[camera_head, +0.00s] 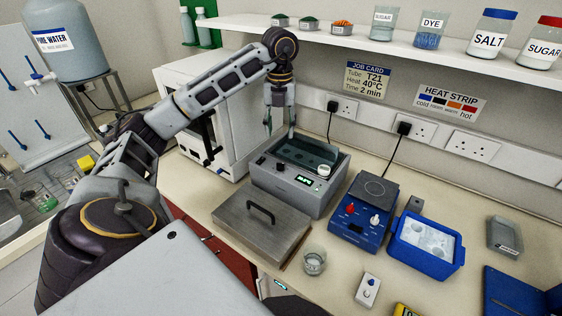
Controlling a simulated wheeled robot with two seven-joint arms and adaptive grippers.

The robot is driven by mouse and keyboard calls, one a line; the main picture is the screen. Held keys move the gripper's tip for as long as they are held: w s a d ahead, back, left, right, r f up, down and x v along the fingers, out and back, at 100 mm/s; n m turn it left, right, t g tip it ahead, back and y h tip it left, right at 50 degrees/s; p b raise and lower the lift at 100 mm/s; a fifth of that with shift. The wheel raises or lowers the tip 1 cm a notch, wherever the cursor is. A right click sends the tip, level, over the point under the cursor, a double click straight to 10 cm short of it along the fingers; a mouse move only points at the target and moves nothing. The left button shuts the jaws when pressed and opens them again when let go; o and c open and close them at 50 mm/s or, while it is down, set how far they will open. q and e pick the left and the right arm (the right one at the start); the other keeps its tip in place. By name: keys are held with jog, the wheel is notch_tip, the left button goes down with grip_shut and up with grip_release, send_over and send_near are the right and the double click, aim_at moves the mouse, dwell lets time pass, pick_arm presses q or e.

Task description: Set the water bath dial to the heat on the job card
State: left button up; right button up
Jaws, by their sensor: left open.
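The grey water bath (318,204) stands open on the bench, with water in its basin. Its front panel has a small lit green display (304,181), too small to read surely, and dark controls at the left; I cannot tell which is the dial. A white round piece (323,171) sits at its right rim. The job card (368,80) on the wall reads Tube T21, Heat 40°C, Time 2 min. My left gripper (280,130) points down, open and empty, above the back left of the bath, apart from the panel. My right gripper is out of view.
A metal lid (258,228) with a black handle lies in front of the bath. A blue stirrer hotplate (364,210) and blue ice tub (427,245) stand to the right. A white cabinet (205,110) stands left. A glass beaker (314,262) stands near the front edge.

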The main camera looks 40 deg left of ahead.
aim_at(280, 166)
pick_arm(q)
jog(key=shift+w+f, duration=0.1)
jog(key=shift+f, duration=0.15)
jog(key=shift+f, duration=6.7)
jog(key=shift+c, duration=0.4)
grip_shut()
